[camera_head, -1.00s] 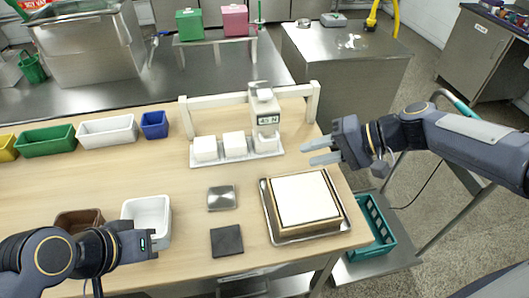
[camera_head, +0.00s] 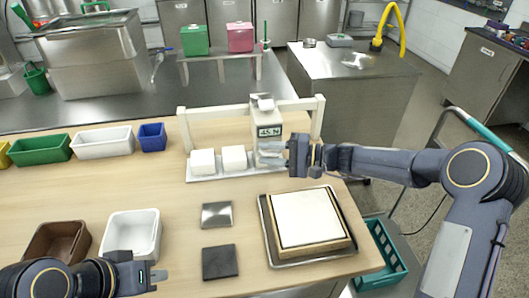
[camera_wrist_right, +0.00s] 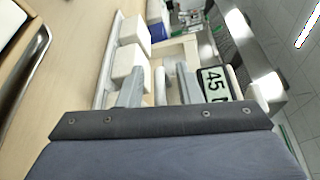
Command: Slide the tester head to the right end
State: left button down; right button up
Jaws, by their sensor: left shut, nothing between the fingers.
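The tester head (camera_head: 267,122), a white block with a "45 N" display, hangs on a white rail frame (camera_head: 217,108), right of the frame's middle. Its display also shows in the right wrist view (camera_wrist_right: 214,84). My right gripper (camera_head: 270,153) reaches in from the right at the head's lower part, just below the display. In the right wrist view its two fingers (camera_wrist_right: 160,90) stand apart, with a pale part between them. Whether they touch it I cannot tell. My left gripper (camera_head: 156,277) is shut and empty near the table's front left.
Two white blocks (camera_head: 218,160) stand on the tester's base, left of the head. A tray with a white-topped board (camera_head: 310,218), a steel plate (camera_head: 216,214) and a dark plate (camera_head: 219,262) lie in front. Several bins line the left side.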

jog(key=shift+w+a+f, duration=0.1)
jog(key=shift+a, duration=0.6)
grip_shut()
jog(key=shift+f, duration=0.1)
